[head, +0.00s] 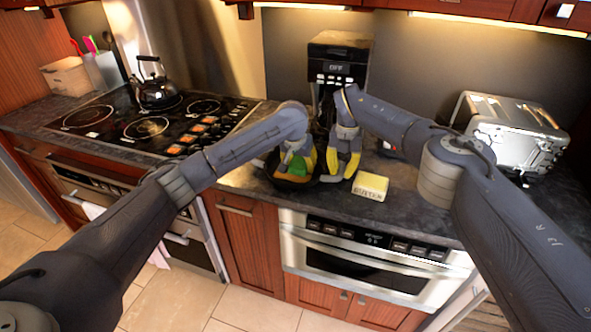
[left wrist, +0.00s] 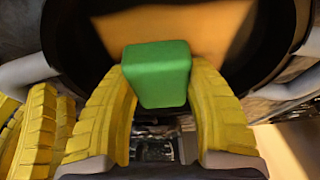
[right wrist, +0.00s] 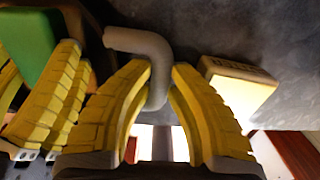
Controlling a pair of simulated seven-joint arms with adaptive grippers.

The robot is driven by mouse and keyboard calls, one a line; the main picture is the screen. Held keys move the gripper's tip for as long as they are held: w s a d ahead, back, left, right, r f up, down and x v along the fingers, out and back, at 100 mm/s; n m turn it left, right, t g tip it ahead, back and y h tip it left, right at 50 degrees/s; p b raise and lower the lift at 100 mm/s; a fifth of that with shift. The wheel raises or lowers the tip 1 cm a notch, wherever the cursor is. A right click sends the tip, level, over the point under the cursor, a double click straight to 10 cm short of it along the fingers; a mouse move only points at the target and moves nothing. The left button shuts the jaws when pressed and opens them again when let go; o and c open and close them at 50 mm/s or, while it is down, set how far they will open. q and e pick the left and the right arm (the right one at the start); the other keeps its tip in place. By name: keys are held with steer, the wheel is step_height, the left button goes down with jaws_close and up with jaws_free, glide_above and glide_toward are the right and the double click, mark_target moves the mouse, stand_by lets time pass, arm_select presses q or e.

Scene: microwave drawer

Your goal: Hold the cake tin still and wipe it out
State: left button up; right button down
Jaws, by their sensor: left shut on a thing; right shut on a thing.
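The cake tin (head: 291,183) is a dark round vessel on the counter, with an orange-brown inside (left wrist: 222,28) in the left wrist view. My left gripper (head: 295,160) is over the tin, its yellow fingers shut on a green sponge (left wrist: 157,78). The sponge is at the tin's opening; I cannot tell whether it touches the bottom. My right gripper (head: 342,167) is just right of the tin. It is shut on a curved grey handle (right wrist: 150,45) that appears to belong to the tin. My arms and fingers hide part of the tin.
A pale block of butter (head: 370,187) lies right of my right gripper, close to it. A coffee maker (head: 338,70) stands behind, and a toaster (head: 515,133) at the right. A stovetop (head: 150,122) with a kettle (head: 157,88) is at the left.

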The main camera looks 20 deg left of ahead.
mark_target(292, 166)
arm_select(q)
steer(key=shift+d+f, duration=0.1)
steer(key=shift+d, duration=0.4)
steer(key=shift+r, duration=0.4)
steer(key=shift+s+a, duration=0.15)
steer(key=shift+s, duration=1.25)
steer(key=shift+f, duration=0.35)
steer(key=shift+a, duration=0.1)
steer(key=shift+a, duration=1.15)
steer(key=shift+a, duration=0.1)
